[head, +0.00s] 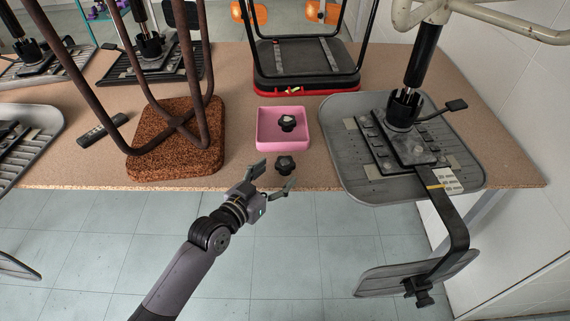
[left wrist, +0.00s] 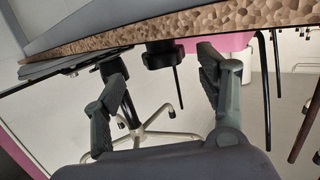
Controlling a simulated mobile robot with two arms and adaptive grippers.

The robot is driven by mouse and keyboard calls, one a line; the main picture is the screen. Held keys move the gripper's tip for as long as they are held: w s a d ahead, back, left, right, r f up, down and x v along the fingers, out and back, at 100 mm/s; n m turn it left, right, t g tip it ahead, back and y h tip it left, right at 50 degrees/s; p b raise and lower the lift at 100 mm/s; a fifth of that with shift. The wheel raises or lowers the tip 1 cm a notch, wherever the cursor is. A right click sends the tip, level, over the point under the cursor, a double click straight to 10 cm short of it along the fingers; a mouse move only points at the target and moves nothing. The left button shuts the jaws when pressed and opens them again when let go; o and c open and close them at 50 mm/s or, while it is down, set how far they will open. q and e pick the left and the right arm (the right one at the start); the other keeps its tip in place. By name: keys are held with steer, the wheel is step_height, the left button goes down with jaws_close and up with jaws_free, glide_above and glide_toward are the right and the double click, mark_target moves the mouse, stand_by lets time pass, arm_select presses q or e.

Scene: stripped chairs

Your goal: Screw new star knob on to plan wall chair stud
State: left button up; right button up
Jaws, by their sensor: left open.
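A black star knob (head: 285,163) rests on the table near its front edge, just ahead of my left gripper (head: 277,175). My left gripper is open and empty, its fingertips close to this knob but apart from it. In the left wrist view, which looks inverted, the dark knob (left wrist: 163,54) shows beyond and between the spread fingers (left wrist: 160,78). A second black knob (head: 287,123) with a pale top sits in the pink tray (head: 261,143). The upturned grey chair (head: 345,165) by the wall has its backrest (head: 385,280) hanging over the front edge. A dark fitting (head: 421,291) shows there; its stud cannot be made out.
A brown stool (head: 165,165) stands upturned left of the tray. A red-edged black chair seat (head: 305,88) is behind the tray. A dark remote-like object (head: 102,128) lies at left. The table (head: 240,180) is bare around the nearer knob; tiled floor is in front.

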mark_target(279, 168)
arm_select(q)
steer(key=shift+a+x, duration=0.2)
steer(key=shift+x, duration=2.7)
steer(key=shift+w+r, duration=0.1)
steer(key=shift+r, duration=0.05)
steer(key=shift+c, duration=0.2)
steer(key=c, duration=1.3)
